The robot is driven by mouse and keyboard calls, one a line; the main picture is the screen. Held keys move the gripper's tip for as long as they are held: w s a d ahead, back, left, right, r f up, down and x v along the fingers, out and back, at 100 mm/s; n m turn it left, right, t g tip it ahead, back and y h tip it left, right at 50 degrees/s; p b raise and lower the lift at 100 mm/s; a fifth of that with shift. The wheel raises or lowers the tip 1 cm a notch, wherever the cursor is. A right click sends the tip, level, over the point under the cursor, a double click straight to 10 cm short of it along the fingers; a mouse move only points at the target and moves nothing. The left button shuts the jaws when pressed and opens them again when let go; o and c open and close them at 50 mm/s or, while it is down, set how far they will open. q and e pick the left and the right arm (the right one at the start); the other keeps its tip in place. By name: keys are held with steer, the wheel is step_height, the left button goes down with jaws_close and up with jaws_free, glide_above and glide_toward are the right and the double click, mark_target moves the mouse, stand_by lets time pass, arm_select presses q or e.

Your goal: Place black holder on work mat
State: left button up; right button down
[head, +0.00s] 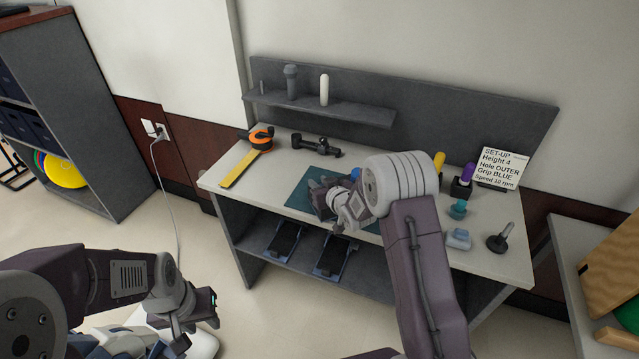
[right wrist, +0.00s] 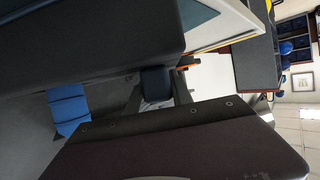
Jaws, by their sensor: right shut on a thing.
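The teal work mat (head: 301,197) lies on the table, partly covered by my right arm. My right gripper (head: 326,197) is over the mat and shut. In the right wrist view, a dark block (right wrist: 156,84) sits between its fingers and looks like the black holder. In the head view the held holder is mostly hidden, and I cannot tell whether it touches the mat. A blue piece (head: 355,173) shows just behind my right wrist. My left gripper (head: 200,318) is low at the left, away from the table; its jaw opening is unclear.
A yellow grip (head: 438,161) and a purple grip (head: 467,171) stand in dark holders at the right. A set-up card (head: 498,167) stands behind them. An orange-and-yellow tape (head: 246,164) and a black clamp-like tool (head: 314,146) lie at the left. Pedals (head: 284,241) rest on the lower shelf.

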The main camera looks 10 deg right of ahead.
steer(key=c, duration=1.5)
jaws_free()
steer(key=shift+s+f, duration=0.1)
steer(key=shift+c, duration=0.2)
steer(key=o, duration=0.4)
steer(key=shift+r, duration=0.2)
steer(key=shift+s+r, duration=0.1)
steer(key=shift+s, duration=0.15)
steer(key=v, duration=1.2)
steer(key=s+f+g, duration=0.2)
steer(key=s+g, duration=0.2)
steer(key=s, duration=0.4)
steer(key=s+f+m+g+h, duration=0.1)
steer(key=s+g, duration=0.3)
steer(key=s, duration=0.4)
steer(key=s+f+m+g+h, duration=0.1)
steer(key=s+f+g, duration=0.3)
steer(key=s, duration=0.4)
steer(key=shift+d, duration=0.3)
